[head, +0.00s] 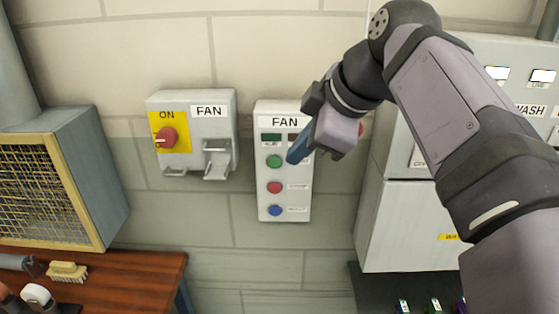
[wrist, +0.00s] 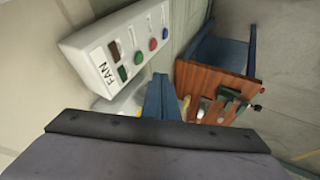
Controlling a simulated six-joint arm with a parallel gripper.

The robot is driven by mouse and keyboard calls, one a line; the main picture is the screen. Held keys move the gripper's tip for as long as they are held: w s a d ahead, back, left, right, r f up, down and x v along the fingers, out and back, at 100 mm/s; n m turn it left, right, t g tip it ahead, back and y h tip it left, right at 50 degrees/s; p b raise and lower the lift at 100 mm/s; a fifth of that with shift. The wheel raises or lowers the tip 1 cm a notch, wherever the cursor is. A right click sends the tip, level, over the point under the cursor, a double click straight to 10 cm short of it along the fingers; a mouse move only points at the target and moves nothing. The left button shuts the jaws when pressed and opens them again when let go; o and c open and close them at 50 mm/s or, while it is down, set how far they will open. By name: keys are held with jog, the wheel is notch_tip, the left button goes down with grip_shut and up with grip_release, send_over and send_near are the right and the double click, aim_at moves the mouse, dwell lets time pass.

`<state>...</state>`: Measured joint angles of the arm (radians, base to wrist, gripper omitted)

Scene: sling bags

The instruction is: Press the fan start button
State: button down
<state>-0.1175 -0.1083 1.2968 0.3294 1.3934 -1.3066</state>
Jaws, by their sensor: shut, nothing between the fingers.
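The white FAN panel (head: 264,205) hangs on the wall in the middle of the head view. Down its front are a green button (head: 274,162), a red button (head: 275,188) and a blue button (head: 275,210). My gripper (head: 293,157) is shut and empty, its blue fingertips just right of the green button in the picture; the label there is hidden. In the wrist view the panel (wrist: 85,45) is at upper left, with the green button (wrist: 138,57) uncovered. My shut fingers (wrist: 160,98) are below it in that picture, and I see no contact.
Left of the panel is a grey FAN switch box (head: 190,98) with a red knob (head: 166,138) on yellow and protruding brackets. A white WASH cabinet (head: 405,225) stands at right. A wooden bench (head: 130,265) and a mesh-fronted unit (head: 45,185) are at left.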

aim_at(280, 161)
jog(key=p+x, duration=0.1)
jog(key=x, duration=0.2)
jog(key=w+p+x, duration=0.1)
jog(key=x, duration=0.2)
jog(key=w+r+p+x, duration=0.1)
jog(key=x, duration=0.3)
jog(key=shift+w+d+p, duration=0.1)
jog(key=shift+p, duration=0.2)
jog(key=shift+w+f+p, duration=0.1)
jog(key=shift+w+p, duration=0.2)
jog(key=shift+w, duration=0.35)
jog(key=shift+w, duration=0.1)
